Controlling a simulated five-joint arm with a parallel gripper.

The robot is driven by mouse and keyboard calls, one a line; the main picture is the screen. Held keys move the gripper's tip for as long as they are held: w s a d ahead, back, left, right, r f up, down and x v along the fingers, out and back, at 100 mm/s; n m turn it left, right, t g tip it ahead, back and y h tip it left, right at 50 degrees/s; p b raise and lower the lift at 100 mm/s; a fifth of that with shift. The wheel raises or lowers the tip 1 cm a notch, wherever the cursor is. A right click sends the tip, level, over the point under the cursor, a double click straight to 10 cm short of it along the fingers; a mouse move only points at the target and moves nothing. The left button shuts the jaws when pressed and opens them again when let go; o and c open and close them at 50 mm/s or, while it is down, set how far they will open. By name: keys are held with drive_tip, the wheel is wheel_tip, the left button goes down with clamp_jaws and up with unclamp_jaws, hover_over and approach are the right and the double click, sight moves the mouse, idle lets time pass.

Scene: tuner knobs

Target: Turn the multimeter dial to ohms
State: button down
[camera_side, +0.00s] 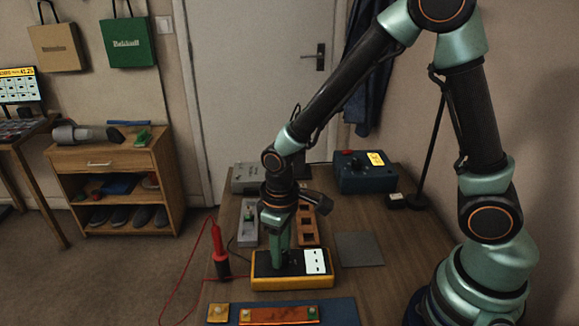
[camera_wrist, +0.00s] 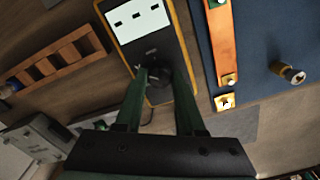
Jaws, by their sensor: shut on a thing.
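The yellow multimeter (camera_side: 291,283) with a dark face lies on the table in the side view. Its white panel (camera_side: 316,261) shows dark marks. In the wrist view the multimeter (camera_wrist: 178,55) runs from the top edge toward the middle, with its white panel (camera_wrist: 136,20) at the top. The black dial (camera_wrist: 156,72) sits below that panel. My gripper (camera_wrist: 160,82) has its green fingers on either side of the dial and is shut on it. In the side view my gripper (camera_side: 279,266) points straight down onto the meter face. The dial's pointer and markings cannot be read.
A red probe (camera_side: 217,241) with a cable stands left of the meter. A blue panel (camera_side: 343,311) with an orange strip (camera_side: 280,315) lies in front. An orange rack (camera_side: 308,228), a grey plate (camera_side: 358,249) and a blue box (camera_side: 366,178) stand around. Table right of the plate is clear.

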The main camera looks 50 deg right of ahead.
drive_tip(key=m, duration=0.4)
drive_tip(key=shift+m, duration=2.8)
drive_tip(key=c, duration=0.5)
unclamp_jaws()
wheel_tip(320, 180, up, 12)
drive_tip(key=shift+r, duration=0.1)
